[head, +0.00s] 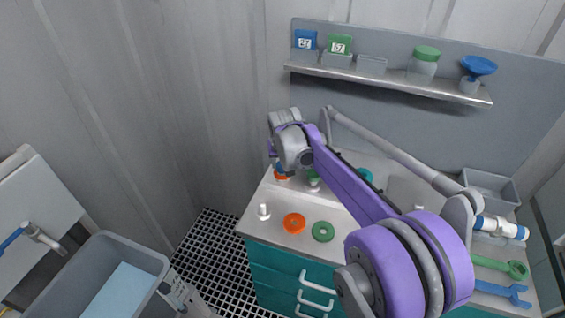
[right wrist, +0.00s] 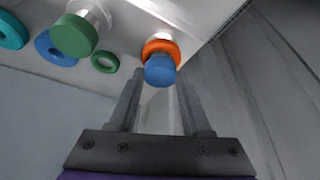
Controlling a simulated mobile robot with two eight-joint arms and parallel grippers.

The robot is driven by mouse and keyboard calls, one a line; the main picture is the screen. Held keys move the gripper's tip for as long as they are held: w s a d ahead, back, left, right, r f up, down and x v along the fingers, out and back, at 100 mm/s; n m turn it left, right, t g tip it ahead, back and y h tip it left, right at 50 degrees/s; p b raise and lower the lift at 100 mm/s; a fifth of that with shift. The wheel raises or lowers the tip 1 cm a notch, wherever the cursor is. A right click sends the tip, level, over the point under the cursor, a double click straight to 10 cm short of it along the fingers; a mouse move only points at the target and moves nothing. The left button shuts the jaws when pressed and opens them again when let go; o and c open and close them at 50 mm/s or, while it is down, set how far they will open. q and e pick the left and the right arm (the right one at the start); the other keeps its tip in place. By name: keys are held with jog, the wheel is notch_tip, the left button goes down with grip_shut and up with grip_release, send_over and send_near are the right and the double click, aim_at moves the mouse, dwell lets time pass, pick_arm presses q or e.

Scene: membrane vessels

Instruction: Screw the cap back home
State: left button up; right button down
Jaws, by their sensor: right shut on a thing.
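My right gripper (head: 279,160) reaches down at the back left of the counter. In the right wrist view its two fingers (right wrist: 160,84) are shut on a blue cap (right wrist: 160,70). An orange ring (right wrist: 161,48) sits directly behind the cap, around a white neck. In the head view the blue cap is mostly hidden by the gripper, and the orange ring (head: 281,175) shows just below it. A green cap (right wrist: 73,36) on another white neck stands beside it, apart from the fingers. Whether the blue cap is fully seated cannot be told. My left gripper is not in view.
Loose orange (head: 294,223) and green (head: 323,231) rings and a white post (head: 263,211) are at the counter's front left. Green (head: 500,265) and blue (head: 502,292) wrenches lie right. A white-and-blue cylinder (head: 500,228) is behind them. A shelf (head: 390,77) spans the back.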

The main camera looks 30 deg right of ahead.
jog(key=m, duration=0.2)
jog(key=m+g+h, duration=0.1)
jog(key=m, duration=0.1)
jog(key=shift+w+d+r+m+h, duration=0.2)
jog(key=shift+m+h, duration=0.1)
jog(key=shift+m, duration=0.1)
jog(key=m+g+p, duration=0.1)
jog(key=m, duration=0.2)
jog(key=shift+m+h, duration=0.3)
jog(key=shift+m, duration=0.1)
jog(key=shift+s+d+f+m+g, duration=0.15)
jog(key=shift+m+g, duration=0.25)
jog(key=shift+m, duration=0.2)
jog(key=c, duration=0.7)
grip_release()
jog(key=o, duration=0.4)
jog(key=shift+s+d, duration=0.15)
jog(key=shift+d, duration=0.05)
jog(key=shift+o, duration=0.2)
jog(key=shift+a, duration=0.15)
